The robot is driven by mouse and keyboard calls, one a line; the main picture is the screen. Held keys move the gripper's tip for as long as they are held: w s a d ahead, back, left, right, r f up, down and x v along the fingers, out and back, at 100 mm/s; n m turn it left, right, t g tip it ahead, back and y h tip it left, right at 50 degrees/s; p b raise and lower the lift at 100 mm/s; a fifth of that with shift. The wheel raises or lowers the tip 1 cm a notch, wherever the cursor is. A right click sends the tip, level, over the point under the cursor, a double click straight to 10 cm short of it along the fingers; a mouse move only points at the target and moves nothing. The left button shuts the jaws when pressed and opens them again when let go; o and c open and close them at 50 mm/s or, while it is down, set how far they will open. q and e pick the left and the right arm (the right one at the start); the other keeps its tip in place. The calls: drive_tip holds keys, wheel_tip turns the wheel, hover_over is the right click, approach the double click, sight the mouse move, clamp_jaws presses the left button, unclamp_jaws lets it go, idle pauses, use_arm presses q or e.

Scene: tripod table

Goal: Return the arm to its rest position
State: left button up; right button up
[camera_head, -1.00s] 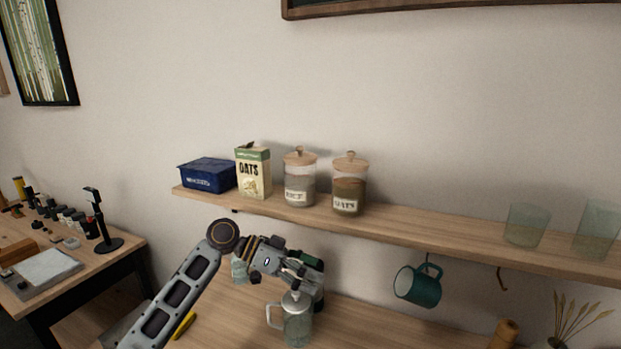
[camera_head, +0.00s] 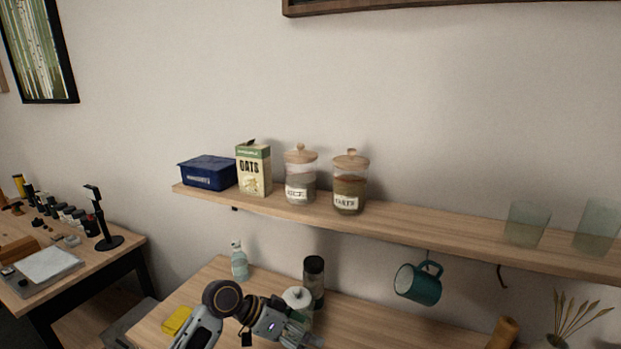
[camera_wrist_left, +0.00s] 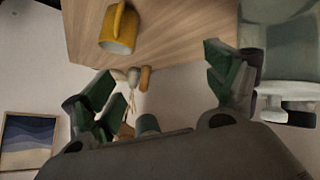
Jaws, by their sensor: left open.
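My left arm comes in from the bottom of the head view, and its gripper (camera_head: 306,336) is low over the wooden table, in front of a glass jar with a pale lid (camera_head: 297,296). Its fingertips are hard to make out there. In the left wrist view the left gripper (camera_wrist_left: 170,88) shows its two green-padded fingers spread wide with nothing between them. A yellow mug (camera_wrist_left: 119,30) and the table top (camera_wrist_left: 185,30) lie beyond the fingers. The glass jar, blurred and close, fills the right side of that view (camera_wrist_left: 280,50). My right gripper is not in view.
A shelf (camera_head: 430,229) holds a blue box (camera_head: 208,173), an oats carton (camera_head: 254,170), two labelled jars and green glasses. A teal mug (camera_head: 418,284) hangs below it. A bottle (camera_head: 239,262), a dark canister (camera_head: 314,280) and a yellow sponge-like block (camera_head: 177,320) stand on the table.

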use_arm(q)
drive_tip(key=s+a+f+n+y, duration=0.1)
drive_tip(key=s+a+f, duration=0.1)
drive_tip(key=f, duration=0.1)
drive_tip(key=s+a+f+n+t+y, duration=0.1)
drive_tip(key=s+a+f, duration=0.1)
drive_tip(key=s+f, duration=0.1)
drive_tip(key=s+a+f+n+t+y, duration=0.1)
drive_tip(key=s+a+f+n, duration=0.1)
drive_tip(key=shift+s+a+f+y, duration=0.15)
drive_tip(key=shift+a+f+y, duration=0.2)
drive_tip(key=shift+f+y, duration=0.05)
drive_tip(key=shift+s+a+f+n+y, duration=1.7)
drive_tip(key=shift+s+a+n+y, duration=1.15)
drive_tip(key=shift+s+a, duration=3.55)
wheel_tip(320, 180, down, 33)
drive_tip(key=s+a, duration=0.1)
drive_tip(key=a, duration=0.1)
drive_tip(key=s+a+f+g, duration=0.1)
drive_tip(key=s+f, duration=0.9)
drive_tip(key=s, duration=0.1)
drive_tip(key=s+a+f+g, duration=0.1)
drive_tip(key=s+a+f, duration=0.1)
drive_tip(key=s+f, duration=0.8)
drive_tip(key=shift+s+a+m+y, duration=0.25)
drive_tip(key=shift+s+m+y, duration=0.15)
drive_tip(key=shift+s, duration=0.35)
drive_tip(key=shift+s, duration=0.1)
